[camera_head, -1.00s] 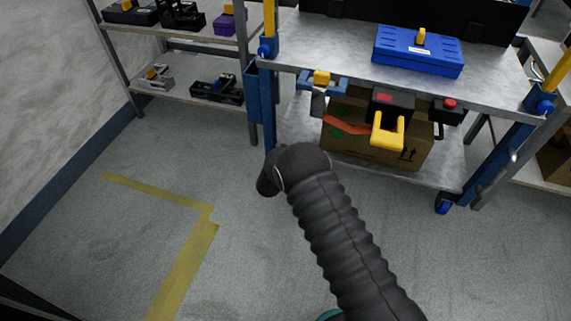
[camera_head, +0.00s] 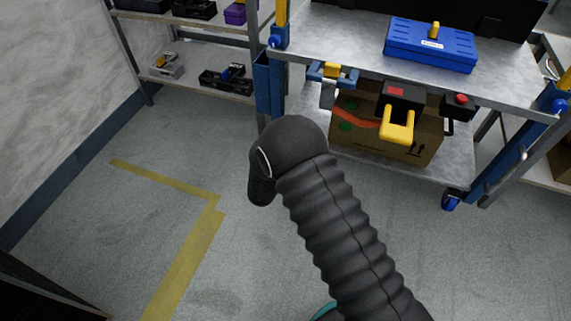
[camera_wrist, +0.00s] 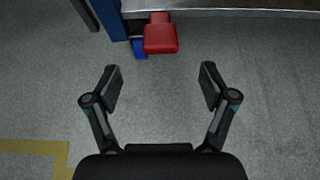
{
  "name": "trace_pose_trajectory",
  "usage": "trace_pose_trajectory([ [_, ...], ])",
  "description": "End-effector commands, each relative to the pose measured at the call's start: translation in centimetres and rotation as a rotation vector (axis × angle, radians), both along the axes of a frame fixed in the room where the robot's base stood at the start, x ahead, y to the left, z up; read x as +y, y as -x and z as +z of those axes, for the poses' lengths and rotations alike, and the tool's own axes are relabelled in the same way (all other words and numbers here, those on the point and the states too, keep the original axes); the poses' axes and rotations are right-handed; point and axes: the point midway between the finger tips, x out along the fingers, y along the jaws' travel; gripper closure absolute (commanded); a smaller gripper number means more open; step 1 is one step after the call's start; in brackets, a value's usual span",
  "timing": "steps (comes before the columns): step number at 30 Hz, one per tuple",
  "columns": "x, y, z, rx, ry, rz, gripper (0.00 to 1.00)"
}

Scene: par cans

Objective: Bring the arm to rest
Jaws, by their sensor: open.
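My gripper (camera_wrist: 160,82) is open and empty in the wrist view, its two fingers spread wide above bare grey floor. My arm (camera_head: 335,225), in a black ribbed sleeve, rises from the lower right in the head view and bends down at a rounded joint. The gripper is hidden in the head view. Beyond the fingertips in the wrist view is a red block-like thing (camera_wrist: 160,36), apart from them. A blue caster (camera_wrist: 139,47) is beside it.
A blue-posted cart (camera_head: 345,50) stands ahead, with a blue toolbox (camera_head: 430,45) on top and a cardboard box (camera_head: 385,140) below. A yellow-handled tool (camera_head: 398,125) hangs at its edge. A shelf (camera_head: 195,83) is behind left. Floor with yellow tape (camera_head: 185,265) is clear at left.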

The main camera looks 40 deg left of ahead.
Motion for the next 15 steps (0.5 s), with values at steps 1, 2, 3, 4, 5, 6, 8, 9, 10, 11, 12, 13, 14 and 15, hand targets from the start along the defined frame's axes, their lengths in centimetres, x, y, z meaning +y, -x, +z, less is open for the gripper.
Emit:
trace_pose_trajectory([
  [1,0.0,0.0,-0.01,0.0,0.0,0.0,0.17],
  [2,0.0,-0.01,0.0,0.0,0.0,0.0,0.17],
  [3,0.0,0.0,-0.01,0.0,0.0,0.0,0.17],
  [4,0.0,-0.01,-0.02,0.0,0.0,0.0,0.17],
  [5,0.0,-0.01,-0.02,0.0,0.0,0.0,0.17],
  [6,0.0,-0.01,-0.02,0.0,0.0,0.0,0.17],
  [8,0.01,-0.01,-0.02,0.0,0.0,0.0,0.17],
  [9,0.02,-0.02,-0.02,0.0,0.0,0.0,0.17],
  [10,0.02,-0.02,-0.02,0.0,0.0,0.0,0.17],
  [11,0.01,-0.01,-0.03,0.0,0.0,0.0,0.17],
  [12,0.02,-0.02,-0.02,0.0,-0.001,0.0,0.17],
  [13,0.02,-0.02,-0.02,0.001,-0.005,-0.003,0.17],
  [14,0.02,-0.02,-0.02,0.003,-0.013,-0.007,0.17],
  [15,-0.22,-0.05,-0.08,0.009,-0.026,-0.028,0.17],
])
